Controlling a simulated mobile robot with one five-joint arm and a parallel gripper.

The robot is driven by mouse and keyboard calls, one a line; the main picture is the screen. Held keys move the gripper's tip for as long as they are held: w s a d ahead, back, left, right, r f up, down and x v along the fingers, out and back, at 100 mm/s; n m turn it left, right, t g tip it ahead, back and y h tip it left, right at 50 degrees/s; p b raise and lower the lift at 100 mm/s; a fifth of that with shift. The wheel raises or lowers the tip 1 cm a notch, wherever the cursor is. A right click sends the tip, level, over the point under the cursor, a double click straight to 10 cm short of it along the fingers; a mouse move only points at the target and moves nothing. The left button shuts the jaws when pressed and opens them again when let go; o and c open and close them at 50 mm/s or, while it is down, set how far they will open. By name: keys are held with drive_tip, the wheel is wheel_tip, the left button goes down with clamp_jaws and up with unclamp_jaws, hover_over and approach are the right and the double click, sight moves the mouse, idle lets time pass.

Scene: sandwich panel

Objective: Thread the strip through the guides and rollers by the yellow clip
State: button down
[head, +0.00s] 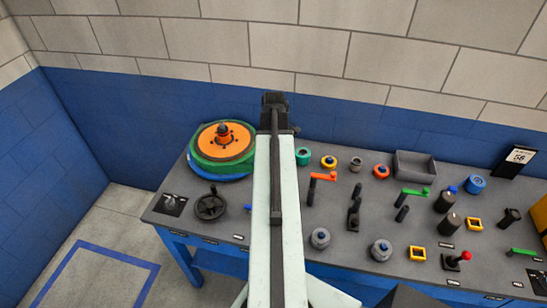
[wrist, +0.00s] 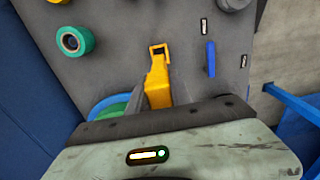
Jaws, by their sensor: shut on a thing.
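My gripper (head: 275,98) is at the far end of my arm, above the back of the grey bench, right of the reel. In the wrist view its body fills the bottom, and the yellow clip (wrist: 157,82) sticks out ahead of it. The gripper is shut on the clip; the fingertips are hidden. The strip cannot be made out. An orange and green reel (head: 212,150) lies at the bench's back left, and its edge (wrist: 108,106) shows beside my gripper. A teal roller (head: 303,156) stands right of my arm; it also shows in the wrist view (wrist: 76,40).
Several rollers, posts and levers stand on the bench to the right, including a red-orange lever (head: 322,177) and yellow square frames (head: 418,253). A grey bin (head: 415,167) is at the back. A black handwheel (head: 210,206) is in front of the reel. A blue wall (head: 350,130) runs behind.

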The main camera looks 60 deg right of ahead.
drive_tip(key=shift+r, duration=0.75)
drive_tip(key=shift+f, duration=0.15)
drive_tip(key=shift+s+d+f+b, duration=0.1)
drive_tip(key=shift+s+f+b, duration=0.3)
drive_tip(key=shift+f+b, duration=0.25)
drive_tip(key=s+d+f+b, duration=0.1)
drive_tip(key=s+f+b, duration=0.3)
drive_tip(key=f+b, duration=0.1)
drive_tip(key=shift+d+f, duration=0.15)
drive_tip(key=shift+f, duration=0.05)
drive_tip(key=shift+s, duration=0.1)
drive_tip(key=s+d, duration=0.2)
drive_tip(key=s, duration=0.6)
drive_tip(key=shift+s+d, duration=0.25)
drive_tip(key=shift+d, duration=0.15)
